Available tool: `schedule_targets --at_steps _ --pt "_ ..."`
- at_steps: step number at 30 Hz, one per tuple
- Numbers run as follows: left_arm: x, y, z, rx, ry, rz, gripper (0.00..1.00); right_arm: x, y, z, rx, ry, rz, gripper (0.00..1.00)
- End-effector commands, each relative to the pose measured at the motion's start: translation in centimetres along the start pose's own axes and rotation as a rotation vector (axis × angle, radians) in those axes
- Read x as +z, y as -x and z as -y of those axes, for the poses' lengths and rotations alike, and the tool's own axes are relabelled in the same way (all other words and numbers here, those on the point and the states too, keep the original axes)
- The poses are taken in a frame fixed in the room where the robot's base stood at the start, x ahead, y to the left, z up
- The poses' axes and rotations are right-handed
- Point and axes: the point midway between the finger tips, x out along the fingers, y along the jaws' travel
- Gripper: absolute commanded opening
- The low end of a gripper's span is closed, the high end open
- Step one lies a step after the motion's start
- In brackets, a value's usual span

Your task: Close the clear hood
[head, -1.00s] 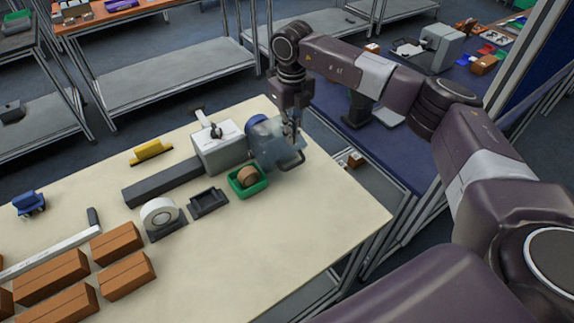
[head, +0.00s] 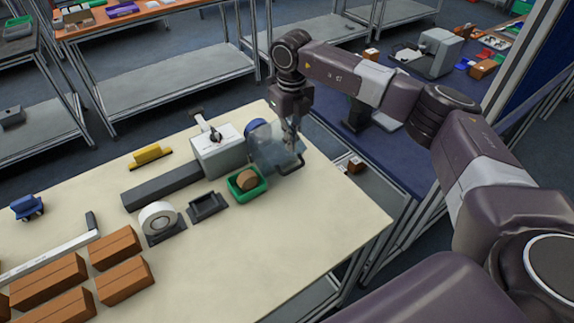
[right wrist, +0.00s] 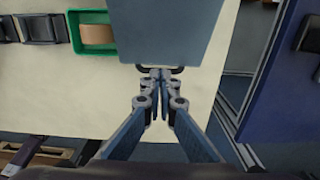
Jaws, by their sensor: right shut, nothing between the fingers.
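The clear hood (head: 268,152) is a see-through, bluish panel at the right end of the grey machine (head: 215,155) on the cream table. It stands out to the right of a blue round part (head: 256,128), with a dark handle (head: 291,167) along its outer edge. In the right wrist view the hood (right wrist: 170,30) is a grey-blue panel, with its handle (right wrist: 160,68) at the fingertips. My right gripper (head: 291,146) is shut and empty, close to the handle; the right wrist view shows its fingertips (right wrist: 160,74) together there. Contact is unclear. My left gripper is out of view.
A green tray (head: 262,192) with a brown item stands just in front of the hood. A black tray (head: 208,206), a tape roll (head: 158,217) and brown boxes (head: 115,247) lie to the left. The table's front right is clear. A blue-topped table (head: 408,155) stands to the right.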

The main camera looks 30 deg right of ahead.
Motion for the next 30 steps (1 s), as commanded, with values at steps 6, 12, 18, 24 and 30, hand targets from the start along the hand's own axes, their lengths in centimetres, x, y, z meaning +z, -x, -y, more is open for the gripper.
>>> schedule_targets --at_steps 6,12,18,24,30 --pt "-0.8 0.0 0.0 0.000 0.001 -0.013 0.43 0.0 0.0 0.0 0.000 0.000 0.000 0.00" --pt "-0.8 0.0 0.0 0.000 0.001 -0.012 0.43 0.0 0.0 0.0 0.000 0.000 0.000 0.00" --pt "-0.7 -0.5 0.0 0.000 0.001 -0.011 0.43 0.0 -0.6 0.0 0.000 0.000 -0.001 0.00" --pt "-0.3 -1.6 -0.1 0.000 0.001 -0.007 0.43 0.0 -2.3 0.0 -0.001 0.000 -0.001 0.00" --pt "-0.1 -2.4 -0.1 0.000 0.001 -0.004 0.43 0.0 -3.5 0.0 0.000 0.000 0.000 0.00"
